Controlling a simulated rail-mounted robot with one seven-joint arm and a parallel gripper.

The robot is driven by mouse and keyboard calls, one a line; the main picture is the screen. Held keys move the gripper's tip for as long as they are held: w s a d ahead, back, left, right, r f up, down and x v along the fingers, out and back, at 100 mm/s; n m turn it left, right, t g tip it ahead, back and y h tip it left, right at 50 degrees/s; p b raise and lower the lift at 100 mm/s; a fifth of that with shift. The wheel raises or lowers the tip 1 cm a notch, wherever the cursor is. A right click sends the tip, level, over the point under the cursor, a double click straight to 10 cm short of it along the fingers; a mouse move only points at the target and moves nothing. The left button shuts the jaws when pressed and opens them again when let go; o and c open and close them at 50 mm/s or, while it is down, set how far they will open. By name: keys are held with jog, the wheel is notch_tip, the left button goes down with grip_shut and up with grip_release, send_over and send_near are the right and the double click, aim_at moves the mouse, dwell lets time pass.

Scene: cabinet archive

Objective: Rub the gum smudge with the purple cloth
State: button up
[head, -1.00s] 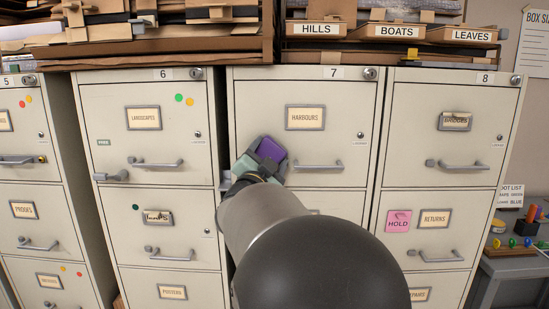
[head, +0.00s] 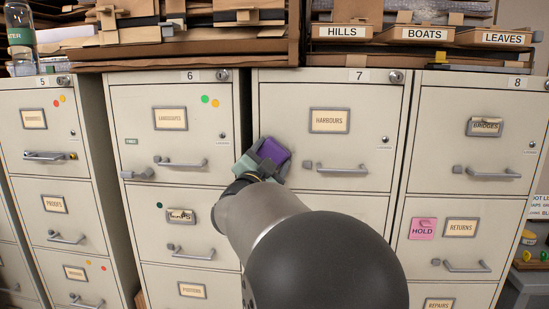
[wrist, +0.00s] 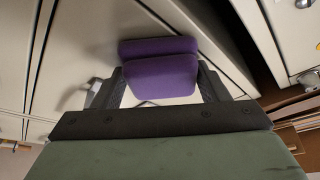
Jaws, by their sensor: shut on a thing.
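My gripper (head: 262,163) is shut on the purple cloth (head: 272,152), a folded pad that also shows between the fingers in the wrist view (wrist: 160,78). In the head view, the cloth is in front of the left edge of cabinet 7's top drawer (head: 345,183), left of its handle and below the HARBOURS label. In the wrist view the pad faces the pale cabinet front, with a shadow beside it. I cannot tell whether it touches the front. I cannot make out a gum smudge in either view; the cloth and arm hide part of the drawer front.
The HARBOURS drawer handle (head: 335,168) sticks out just right of the cloth. The LANDSCAPES drawer handle (head: 182,162) is to the left on cabinet 6. A pink HOLD note (head: 422,228) is on cabinet 8. Boxes and folders (head: 180,45) are piled on top.

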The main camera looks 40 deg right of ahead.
jog(key=shift+a, duration=0.1)
jog(key=shift+s+a+f+b, duration=0.1)
jog(key=shift+s+a+b, duration=0.6)
jog(key=shift+s+a, duration=1.3)
jog(key=shift+a, duration=0.15)
jog(key=shift+s+a, duration=0.95)
jog(key=shift+s, duration=0.05)
jog(key=shift+w+d+b, duration=0.85)
jog(key=shift+w+d, duration=1.5)
jog(key=shift+d, duration=0.05)
jog(key=shift+w+d, duration=0.7)
jog(key=shift+d, duration=0.05)
